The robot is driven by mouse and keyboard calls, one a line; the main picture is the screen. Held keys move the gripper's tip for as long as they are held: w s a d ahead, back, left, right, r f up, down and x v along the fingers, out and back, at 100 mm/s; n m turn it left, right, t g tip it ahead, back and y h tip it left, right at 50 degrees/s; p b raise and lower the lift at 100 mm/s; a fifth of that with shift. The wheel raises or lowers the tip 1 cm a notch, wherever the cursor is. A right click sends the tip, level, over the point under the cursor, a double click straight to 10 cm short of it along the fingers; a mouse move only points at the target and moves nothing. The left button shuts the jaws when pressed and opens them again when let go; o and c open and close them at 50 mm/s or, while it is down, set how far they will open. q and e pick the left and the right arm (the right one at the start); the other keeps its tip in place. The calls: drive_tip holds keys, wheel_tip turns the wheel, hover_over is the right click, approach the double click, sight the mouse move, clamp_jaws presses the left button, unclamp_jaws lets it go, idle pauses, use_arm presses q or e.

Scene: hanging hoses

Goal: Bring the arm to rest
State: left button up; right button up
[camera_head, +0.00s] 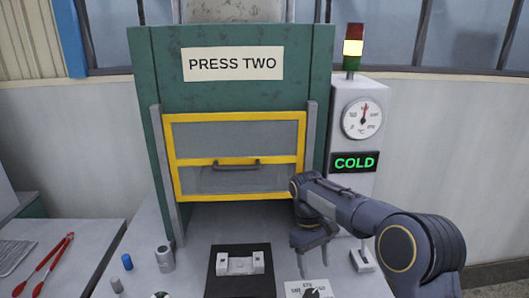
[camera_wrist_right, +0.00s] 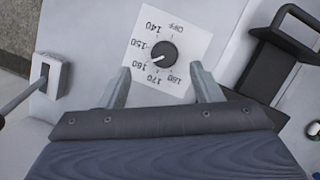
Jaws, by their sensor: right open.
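My right arm reaches in from the right in the head view. My right gripper (camera_head: 312,250) hangs in front of the press, pointing down, its two fingers apart with nothing between them. In the wrist view the right gripper (camera_wrist_right: 161,80) is open above a white dial plate (camera_wrist_right: 185,30) with a dark round knob (camera_wrist_right: 163,52). The knob's white mark points toward about 160. The fingers look apart from the knob. The dial plate (camera_head: 296,289) also shows at the bottom edge of the head view. My left gripper is not in view.
The green press (camera_head: 150,70) has a yellow-framed guard (camera_head: 235,117) with a handle, which is down partway. A lever switch (camera_head: 363,257) stands right of the gripper. A black base (camera_head: 240,287) holds a pale block (camera_head: 240,263). Red tongs (camera_head: 50,262) lie far left. The gauge cabinet (camera_head: 375,90) reads COLD.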

drive_tip(key=s+d+r+m+t+y, duration=0.2)
drive_tip(key=s+d+r, duration=0.25)
drive_tip(key=s, duration=0.25)
drive_tip(key=s+d+r+m+t+y, duration=0.1)
drive_tip(key=s+d+r+t+y, duration=0.15)
drive_tip(key=s+r, duration=0.4)
drive_tip(key=s+f+m+t, duration=0.2)
drive_tip(key=s+f, duration=0.1)
drive_tip(key=s, duration=0.5)
drive_tip(key=s+a+f+m+t, duration=0.1)
drive_tip(key=s+f+m+t, duration=0.1)
drive_tip(key=s, duration=0.6)
drive_tip(key=shift+s+f+m+y, duration=0.15)
drive_tip(key=shift+f+m+y, duration=0.15)
drive_tip(key=shift+f+y, duration=0.2)
